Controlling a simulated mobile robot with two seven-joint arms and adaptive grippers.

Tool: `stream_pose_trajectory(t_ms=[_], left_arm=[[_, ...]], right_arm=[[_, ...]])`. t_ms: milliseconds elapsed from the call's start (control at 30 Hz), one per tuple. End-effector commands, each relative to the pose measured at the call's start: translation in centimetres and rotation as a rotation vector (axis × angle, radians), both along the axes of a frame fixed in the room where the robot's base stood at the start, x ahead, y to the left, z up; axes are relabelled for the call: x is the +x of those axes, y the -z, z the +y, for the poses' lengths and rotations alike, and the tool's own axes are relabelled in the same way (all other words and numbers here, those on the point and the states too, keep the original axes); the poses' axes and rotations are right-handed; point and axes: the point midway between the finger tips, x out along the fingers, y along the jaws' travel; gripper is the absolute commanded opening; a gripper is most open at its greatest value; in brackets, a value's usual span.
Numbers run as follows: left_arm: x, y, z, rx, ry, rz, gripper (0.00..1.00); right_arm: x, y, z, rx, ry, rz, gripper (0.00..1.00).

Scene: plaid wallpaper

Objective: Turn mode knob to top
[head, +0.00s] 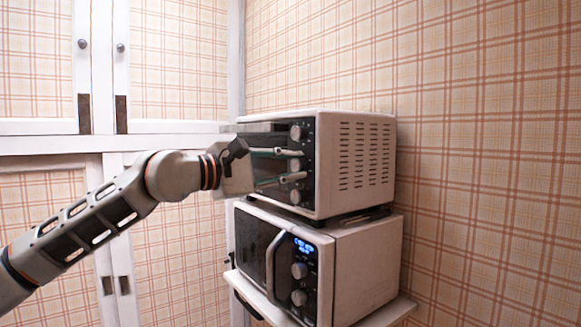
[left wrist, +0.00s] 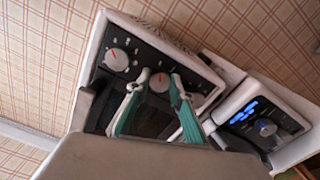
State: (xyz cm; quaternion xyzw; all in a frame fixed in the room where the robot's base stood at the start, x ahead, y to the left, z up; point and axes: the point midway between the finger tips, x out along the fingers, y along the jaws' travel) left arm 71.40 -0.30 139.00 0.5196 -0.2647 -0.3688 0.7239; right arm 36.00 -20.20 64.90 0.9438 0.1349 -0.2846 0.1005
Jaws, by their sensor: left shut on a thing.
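A white toaster oven (head: 356,160) has a dark front panel with a column of three round knobs. The top knob (head: 297,132) and bottom knob (head: 296,197) are free. My left gripper (head: 301,165) reaches in from the left, its two thin fingers above and below the middle knob (head: 295,164). In the left wrist view, the left gripper (left wrist: 160,77) is shut on the middle knob (left wrist: 159,84), a finger on each side. The top knob (left wrist: 116,60) shows a red pointer mark; the panel labels are too small to read.
The toaster oven stands on a white microwave (head: 368,268) with a lit blue display, two knobs and a curved handle. The microwave rests on a white shelf (head: 390,313). White cupboard doors (head: 120,128) stand to the left; a plaid wall is at the right.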

Motion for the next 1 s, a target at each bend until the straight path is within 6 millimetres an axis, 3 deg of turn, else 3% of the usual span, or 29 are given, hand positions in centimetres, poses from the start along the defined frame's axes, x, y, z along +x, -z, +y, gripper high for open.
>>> stream_pose_trajectory(t_ms=[133, 167, 200, 233, 667, 1000], left_arm=[[0.0, -0.1, 0.0, -0.001, 0.001, -0.001, 0.0], [-0.1, -0.1, 0.0, -0.001, 0.001, -0.001, 0.27], [-0.1, -0.1, 0.0, -0.001, 0.001, -0.001, 0.37], [0.0, -0.1, 0.0, -0.001, 0.001, -0.001, 0.38], [-0.4, 0.0, 0.6, -0.001, -0.001, 0.0, 0.38], [-4.0, 0.0, 5.7, -0.001, -0.002, 0.002, 0.38]], right_arm=[[-0.1, 0.2, 0.0, 0.0, 0.0, 0.003, 0.0], [-0.1, 0.2, 0.0, -0.001, 0.0, 0.004, 0.0], [-0.1, 0.2, 0.0, -0.001, 0.0, 0.004, 0.0], [-0.1, 0.2, 0.0, -0.001, 0.0, 0.004, 0.0], [-0.1, 0.1, -0.1, -0.002, -0.001, 0.001, 0.0], [0.0, 0.1, 0.0, 0.0, 0.0, 0.001, 0.0]])
